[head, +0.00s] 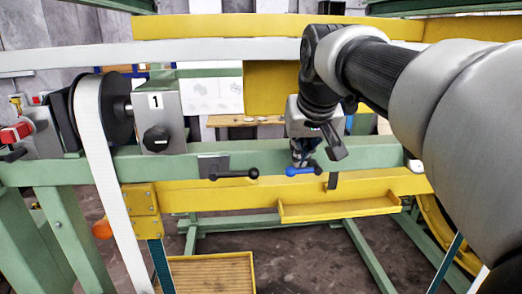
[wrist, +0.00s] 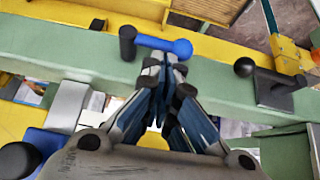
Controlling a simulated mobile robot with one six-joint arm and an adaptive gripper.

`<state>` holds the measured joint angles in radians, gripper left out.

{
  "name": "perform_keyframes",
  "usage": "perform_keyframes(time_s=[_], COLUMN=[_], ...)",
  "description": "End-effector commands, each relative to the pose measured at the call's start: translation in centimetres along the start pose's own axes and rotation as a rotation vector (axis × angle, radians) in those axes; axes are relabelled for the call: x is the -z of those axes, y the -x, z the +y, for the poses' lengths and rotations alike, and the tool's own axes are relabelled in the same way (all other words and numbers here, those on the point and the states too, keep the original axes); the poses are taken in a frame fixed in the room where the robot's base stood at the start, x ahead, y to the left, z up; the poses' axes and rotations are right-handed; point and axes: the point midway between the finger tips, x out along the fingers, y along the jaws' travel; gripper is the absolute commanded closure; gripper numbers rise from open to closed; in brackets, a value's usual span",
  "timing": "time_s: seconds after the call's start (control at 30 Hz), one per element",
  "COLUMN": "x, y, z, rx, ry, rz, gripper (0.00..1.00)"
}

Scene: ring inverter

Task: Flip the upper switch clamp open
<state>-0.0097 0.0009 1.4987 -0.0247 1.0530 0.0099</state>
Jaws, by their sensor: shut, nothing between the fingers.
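Two lever handles sit on the green beam (head: 250,155). One is a blue lever (head: 303,170) with a dark end; in the wrist view its blue arm (wrist: 165,43) lies roughly along the beam. The other is a black lever (head: 233,174) with a ball end, also in the wrist view (wrist: 246,67). Which one is the upper switch clamp I cannot tell. My gripper (head: 300,160) points down just above the blue lever; its fingertips (wrist: 165,65) are together and empty, close to the blue arm. Contact is unclear.
A grey box marked 1 (head: 158,118) with a black knob stands left on the beam, beside a wheel with a white belt (head: 90,125). A yellow tray (head: 340,207) hangs below the beam. A yellow rail (head: 200,195) runs under it.

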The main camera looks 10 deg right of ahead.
Motion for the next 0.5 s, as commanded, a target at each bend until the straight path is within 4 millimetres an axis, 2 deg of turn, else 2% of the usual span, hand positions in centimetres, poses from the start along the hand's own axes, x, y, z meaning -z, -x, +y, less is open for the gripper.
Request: perform_keyframes(time_s=[0.5], x=[-0.27], y=[-0.41], z=[-0.49], rx=[-0.074], ry=[0.052], rz=[-0.001], gripper=[1.0])
